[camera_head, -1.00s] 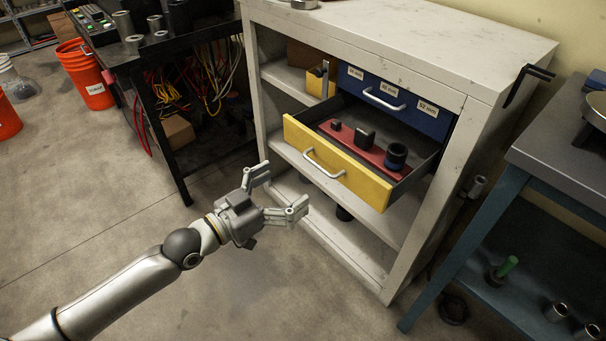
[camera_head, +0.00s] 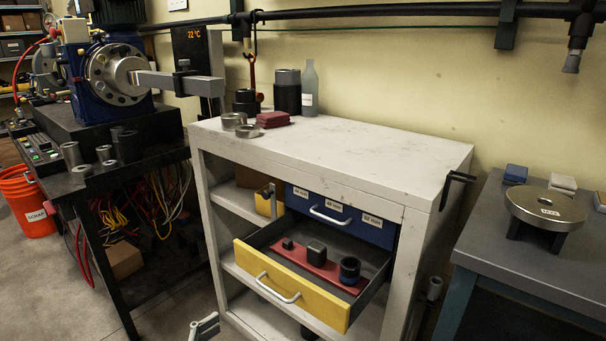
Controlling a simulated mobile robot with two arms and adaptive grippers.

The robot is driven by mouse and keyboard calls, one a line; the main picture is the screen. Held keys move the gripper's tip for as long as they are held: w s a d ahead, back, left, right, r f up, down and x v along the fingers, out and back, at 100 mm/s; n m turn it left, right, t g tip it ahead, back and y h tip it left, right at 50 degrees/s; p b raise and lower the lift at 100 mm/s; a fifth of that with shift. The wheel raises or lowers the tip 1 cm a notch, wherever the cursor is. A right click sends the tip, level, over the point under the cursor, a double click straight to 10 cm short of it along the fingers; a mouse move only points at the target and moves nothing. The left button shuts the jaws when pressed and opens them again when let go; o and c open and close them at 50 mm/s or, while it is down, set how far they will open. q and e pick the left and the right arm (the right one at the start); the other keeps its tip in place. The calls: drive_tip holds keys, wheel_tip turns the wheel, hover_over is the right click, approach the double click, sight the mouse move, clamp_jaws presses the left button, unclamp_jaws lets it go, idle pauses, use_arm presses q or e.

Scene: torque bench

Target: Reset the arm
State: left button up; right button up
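A grey bar-like arm (camera_head: 180,84) sticks out to the right, roughly level, from the round flange (camera_head: 113,72) of the blue machine on the black bench at the left. Only part of a finger of my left gripper (camera_head: 204,326) shows at the bottom edge, in front of the shelf unit and below the yellow drawer. It touches nothing that I can see. The rest of this gripper is cut off, so its opening is hidden. My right gripper is not in view.
The yellow drawer (camera_head: 291,287) stands pulled out from the white cabinet (camera_head: 340,147), with a red insert and dark sockets inside. The blue drawer (camera_head: 338,217) above is closed. A grey table (camera_head: 520,250) stands right. Open floor lies at the lower left.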

use_arm(q)
drive_tip(key=s+a+f+n+g+y+p, duration=0.3)
drive_tip(key=s+f+g+y+p, duration=0.25)
drive_tip(key=s+f, duration=0.95)
drive_tip(key=s+a+f+n+g+y+p, duration=0.3)
drive_tip(key=s+f+g+p, duration=0.35)
drive_tip(key=s+f, duration=0.8)
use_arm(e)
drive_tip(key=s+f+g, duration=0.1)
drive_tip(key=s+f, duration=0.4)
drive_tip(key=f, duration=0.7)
use_arm(q)
drive_tip(key=s+a+f+m+y+p, duration=0.1)
drive_tip(key=s+a+f+p, duration=0.1)
drive_tip(key=s+f+p, duration=0.5)
drive_tip(key=s+p, duration=0.1)
drive_tip(key=s, duration=0.3)
drive_tip(key=shift+a+g+p, duration=0.15)
drive_tip(key=shift+g+p, duration=0.15)
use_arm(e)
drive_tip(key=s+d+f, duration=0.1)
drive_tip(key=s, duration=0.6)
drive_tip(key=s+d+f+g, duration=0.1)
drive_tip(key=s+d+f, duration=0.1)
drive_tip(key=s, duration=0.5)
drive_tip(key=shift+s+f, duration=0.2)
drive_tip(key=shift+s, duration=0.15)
